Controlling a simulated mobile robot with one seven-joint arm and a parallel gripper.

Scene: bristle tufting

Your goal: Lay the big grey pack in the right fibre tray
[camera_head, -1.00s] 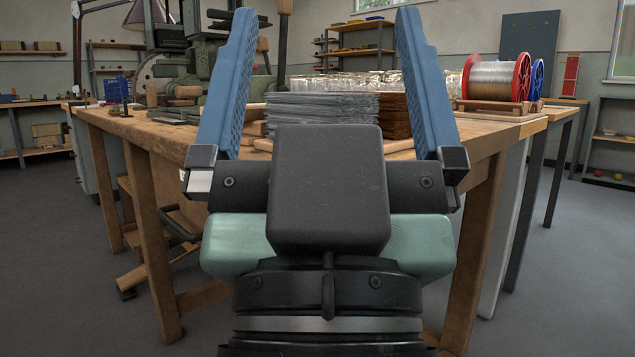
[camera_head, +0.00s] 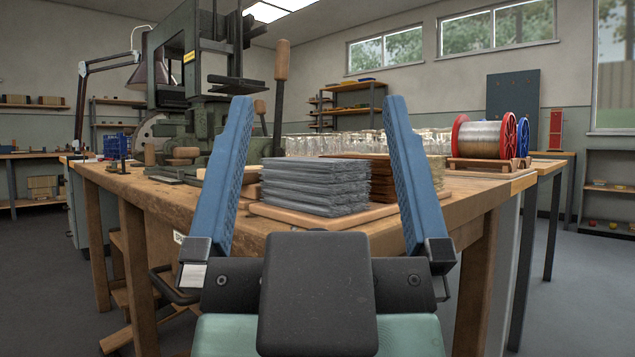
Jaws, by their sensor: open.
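The big grey pack (camera_head: 312,186) is a layered stack of grey fibre. It rests on a flat light wooden board or tray (camera_head: 330,222) near the bench's front corner. A brown stack (camera_head: 383,178) lies behind and to its right on the same board. My gripper (camera_head: 315,118) is in front of the bench, its two blue fingers spread wide and empty. In the picture the grey pack shows between the fingers, farther off and apart from them. I cannot tell which thing is the right fibre tray.
A wooden bench (camera_head: 200,208) carries everything. A green machine (camera_head: 205,110) stands at its left. Glass jars (camera_head: 300,145) line the back. A red-flanged wire spool (camera_head: 488,136) sits on a wooden stand at the right. Shelves line the walls.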

